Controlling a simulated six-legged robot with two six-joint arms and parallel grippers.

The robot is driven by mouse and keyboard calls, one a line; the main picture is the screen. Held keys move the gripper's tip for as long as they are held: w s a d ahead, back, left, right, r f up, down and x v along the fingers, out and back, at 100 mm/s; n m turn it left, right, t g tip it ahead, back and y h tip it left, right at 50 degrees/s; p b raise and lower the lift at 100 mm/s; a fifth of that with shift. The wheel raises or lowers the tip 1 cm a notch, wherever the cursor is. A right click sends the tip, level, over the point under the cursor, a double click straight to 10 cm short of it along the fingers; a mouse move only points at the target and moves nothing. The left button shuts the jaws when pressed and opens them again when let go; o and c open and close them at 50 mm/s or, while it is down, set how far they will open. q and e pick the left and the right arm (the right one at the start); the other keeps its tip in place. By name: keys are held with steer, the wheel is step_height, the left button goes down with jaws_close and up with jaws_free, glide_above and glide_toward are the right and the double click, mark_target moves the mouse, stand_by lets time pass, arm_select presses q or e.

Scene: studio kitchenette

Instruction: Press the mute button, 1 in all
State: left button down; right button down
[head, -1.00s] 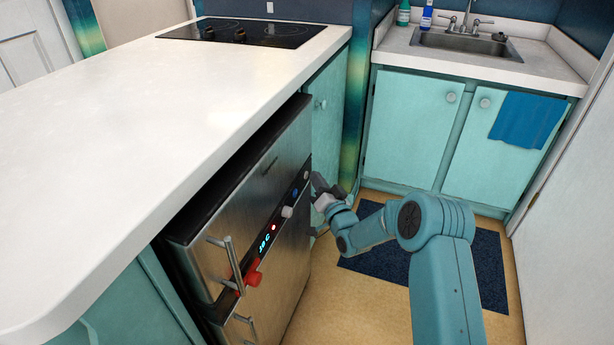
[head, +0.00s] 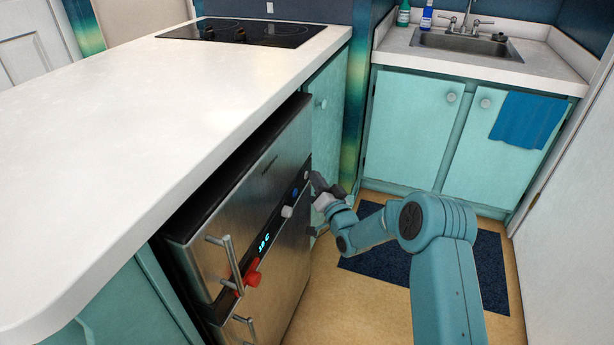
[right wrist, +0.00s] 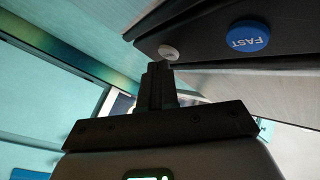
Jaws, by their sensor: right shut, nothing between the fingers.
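The steel appliance (head: 262,205) under the counter has a slanted dark control strip. At the strip's far end is a small pale grey button (head: 306,175); its label is too small to read. In the right wrist view this pale button (right wrist: 168,52) sits just past my fingertips, beside a blue button (right wrist: 248,36) marked FAST. My right gripper (head: 318,184) is shut and empty, its tips at or very near the pale button; I cannot tell whether they touch. A lit display (head: 264,243) shows cyan digits. My left gripper is not in view.
A grey knob (head: 287,211) and a red part (head: 252,275) stick out from the appliance front, near metal handles (head: 226,262). The white counter (head: 150,130) overhangs it. Teal cabinets (head: 410,125) and a dark mat (head: 385,273) lie beyond; the floor in front is open.

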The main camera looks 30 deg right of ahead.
steer(key=shift+s+d, duration=0.3)
steer(key=shift+s, duration=0.1)
steer(key=shift+d, duration=0.1)
steer(key=shift+s+d+b, duration=0.3)
steer(key=shift+s+d, duration=0.5)
steer(key=shift+s, duration=0.15)
steer(key=shift+s+d+b, duration=0.3)
steer(key=shift+s+d, duration=0.45)
steer(key=shift+s, duration=0.2)
